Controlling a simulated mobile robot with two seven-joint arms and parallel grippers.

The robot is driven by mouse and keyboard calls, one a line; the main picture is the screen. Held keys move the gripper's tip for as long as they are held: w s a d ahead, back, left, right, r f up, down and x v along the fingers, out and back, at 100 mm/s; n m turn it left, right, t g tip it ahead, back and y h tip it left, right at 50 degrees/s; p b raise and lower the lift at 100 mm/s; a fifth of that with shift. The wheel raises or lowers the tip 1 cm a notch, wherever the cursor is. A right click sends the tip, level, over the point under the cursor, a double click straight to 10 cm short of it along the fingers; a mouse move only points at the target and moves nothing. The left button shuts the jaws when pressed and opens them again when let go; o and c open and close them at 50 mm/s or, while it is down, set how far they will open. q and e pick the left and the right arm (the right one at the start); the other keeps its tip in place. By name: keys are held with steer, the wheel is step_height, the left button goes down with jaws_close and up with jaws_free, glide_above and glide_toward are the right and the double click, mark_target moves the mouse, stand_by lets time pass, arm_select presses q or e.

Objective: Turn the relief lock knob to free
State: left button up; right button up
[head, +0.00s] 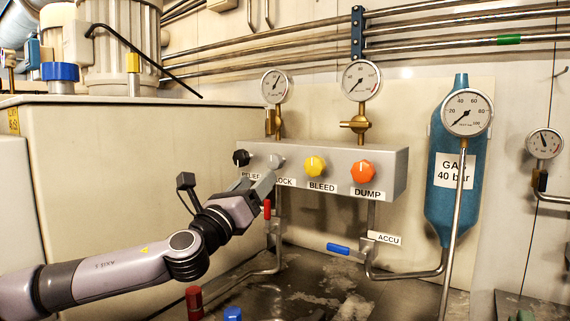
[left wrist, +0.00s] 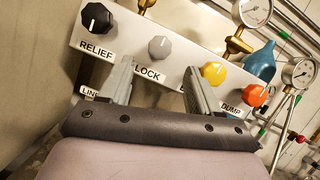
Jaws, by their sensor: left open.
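The grey knob (head: 277,160) above the LOCK label is on the front of a grey valve box (head: 225,160). It also shows in the left wrist view (left wrist: 159,47), with a small pointer mark on its face. My left gripper (head: 266,180) is in front of the box, just below this knob. In the left wrist view its fingers (left wrist: 158,68) are spread apart and empty, with the knob seen between and beyond their tips. I cannot tell whether they touch the panel. A black knob (left wrist: 97,17) above the RELIEF label is to the left.
A yellow BLEED knob (head: 315,166) and an orange DUMP knob (head: 363,172) are to the right. Gauges (head: 274,86) stand above the box. A red lever (head: 267,209) and pipes are below. A large cream cabinet (head: 130,170) stands behind my arm.

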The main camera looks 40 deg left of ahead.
mark_target(272, 165)
arm_select(q)
steer(key=shift+p+x, duration=1.15)
steer(key=shift+x, duration=0.35)
steer(key=shift+w+a+r+p, duration=0.2)
steer(key=shift+w+r+p, duration=0.2)
steer(key=shift+w, duration=0.2)
steer(key=shift+p+x, duration=0.45)
steer(key=shift+x, duration=0.55)
steer(key=shift+w, duration=0.6)
steer(key=shift+a, duration=0.1)
steer(key=c, duration=1.1)
